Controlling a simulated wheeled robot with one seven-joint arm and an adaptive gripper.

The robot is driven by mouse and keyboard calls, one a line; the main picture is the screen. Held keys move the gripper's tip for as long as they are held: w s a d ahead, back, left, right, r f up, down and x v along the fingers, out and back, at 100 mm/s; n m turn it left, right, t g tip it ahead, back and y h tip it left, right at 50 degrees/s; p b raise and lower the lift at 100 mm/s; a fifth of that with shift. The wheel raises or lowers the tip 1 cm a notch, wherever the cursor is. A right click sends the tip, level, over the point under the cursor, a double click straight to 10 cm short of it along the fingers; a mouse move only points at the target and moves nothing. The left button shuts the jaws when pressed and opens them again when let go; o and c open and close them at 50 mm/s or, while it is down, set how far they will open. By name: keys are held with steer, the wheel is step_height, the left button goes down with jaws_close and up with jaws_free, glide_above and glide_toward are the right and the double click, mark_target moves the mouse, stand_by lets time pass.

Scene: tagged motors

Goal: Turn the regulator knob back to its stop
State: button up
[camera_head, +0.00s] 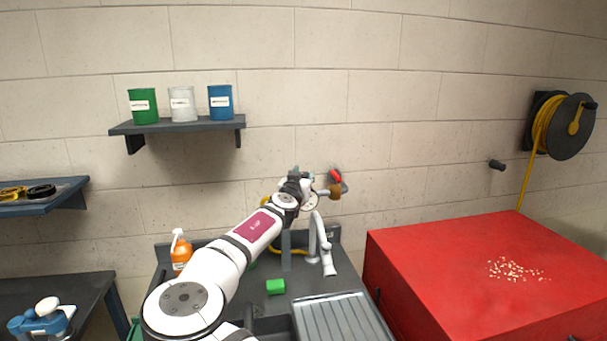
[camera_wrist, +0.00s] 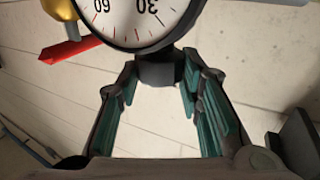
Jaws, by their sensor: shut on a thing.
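The regulator is on the back wall in the head view, mostly hidden behind my arm. In the wrist view its round white gauge (camera_wrist: 135,15) with a dark rim fills the top, with the numbers 60 and 30 showing. The dark regulator knob (camera_wrist: 158,70) sits just below the gauge rim, between my fingertips. My gripper (camera_wrist: 160,75) is shut on this knob, with green-padded fingers on both sides of it. In the head view my gripper (camera_head: 296,182) is at the wall beside the gauge. Any knob markings are not visible.
A red valve lever (camera_wrist: 70,50) and a brass fitting (camera_wrist: 72,30) lie close beside the gauge. A large red cabinet (camera_head: 430,270) stands at the right.

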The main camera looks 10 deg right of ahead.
steer(key=n+y+p, duration=0.1)
steer(key=n+t+y, duration=0.1)
steer(key=y, duration=0.1)
steer(key=d+n+y+p, duration=0.1)
steer(key=shift+s+r+y+p, duration=0.2)
steer(key=shift+r+y+p, duration=0.1)
steer(key=shift+y+p, duration=0.1)
steer(key=n+y+p, duration=0.1)
steer(key=n+y, duration=0.2)
steer(key=y, duration=0.2)
steer(key=shift+w+d+f, duration=0.1)
steer(key=shift+w, duration=0.05)
steer(key=n+y, duration=0.1)
steer(key=n+y+b, duration=0.1)
steer(key=y, duration=0.1)
steer(key=n+y, duration=0.1)
steer(key=shift+w+d+f+g+y+b, duration=0.2)
steer(key=shift+w+g+y+b, duration=0.1)
steer(key=shift+g+b, duration=0.1)
steer(key=n+g+y+b, duration=0.2)
steer(key=n+y+b, duration=0.1)
steer(key=shift+y, duration=0.3)
steer(key=shift+n+g+y+b, duration=0.3)
steer(key=shift+y+b, duration=0.05)
steer(key=shift+y, duration=0.05)
steer(key=shift+s+n+g+y, duration=0.15)
steer(key=shift+n+g+y, duration=0.15)
steer(key=o, duration=1.2)
